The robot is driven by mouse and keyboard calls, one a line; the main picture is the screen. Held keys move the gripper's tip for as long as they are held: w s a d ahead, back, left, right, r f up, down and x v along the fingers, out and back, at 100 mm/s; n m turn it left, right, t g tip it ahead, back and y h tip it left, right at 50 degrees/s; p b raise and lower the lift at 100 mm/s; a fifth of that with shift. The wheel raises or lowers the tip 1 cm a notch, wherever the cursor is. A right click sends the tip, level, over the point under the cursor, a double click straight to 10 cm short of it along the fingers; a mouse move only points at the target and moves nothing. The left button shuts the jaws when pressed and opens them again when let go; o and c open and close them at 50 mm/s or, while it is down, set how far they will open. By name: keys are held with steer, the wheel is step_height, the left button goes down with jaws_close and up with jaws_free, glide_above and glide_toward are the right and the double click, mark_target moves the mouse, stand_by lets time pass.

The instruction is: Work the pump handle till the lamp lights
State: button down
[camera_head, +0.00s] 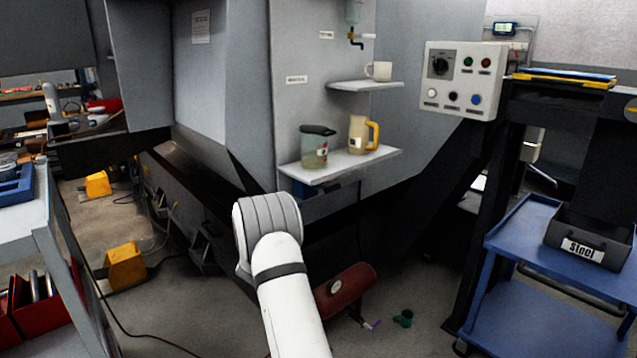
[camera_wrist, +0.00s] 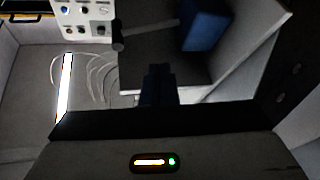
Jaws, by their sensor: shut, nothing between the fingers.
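In the wrist view my gripper (camera_wrist: 158,72) shows as dark fingers held together, empty. Beyond it a grey rod with a dark knobbed end (camera_wrist: 118,42) runs across; it may be the pump handle, but I cannot tell for sure. The fingers appear apart from it. In the head view a pale control panel (camera_head: 461,81) carries a dial, buttons and small round green and amber lamps (camera_head: 476,62); neither looks lit. Part of a panel also shows at the top of the wrist view (camera_wrist: 82,14). The pump handle is not clearly visible in the head view.
A shelf (camera_head: 375,158) holds a dark-lidded jug (camera_head: 316,146) and a yellow-handled jug (camera_head: 360,136). A mug (camera_head: 379,70) stands above. A red cylinder (camera_head: 345,291) lies on the floor. A blue cart (camera_head: 535,245) stands right, a grey bench (camera_head: 33,225) left.

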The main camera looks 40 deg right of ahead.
mark_target(318, 188)
steer(key=s+g+h, duration=0.1)
steer(key=s+d+m+g, duration=0.1)
steer(key=shift+f+g+h, duration=0.15)
steer(key=shift+g+h, duration=0.25)
steer(key=shift+w+d, duration=0.1)
steer(key=b+x, duration=0.1)
steer(key=x, duration=0.8)
steer(key=shift+w+d+r, duration=0.15)
steer(key=shift+d+r, duration=0.1)
steer(key=shift+d, duration=0.05)
steer(key=shift+a, duration=0.15)
steer(key=shift+f+m+b, duration=0.25)
steer(key=shift+m+b, duration=0.45)
steer(key=shift+b, duration=0.15)
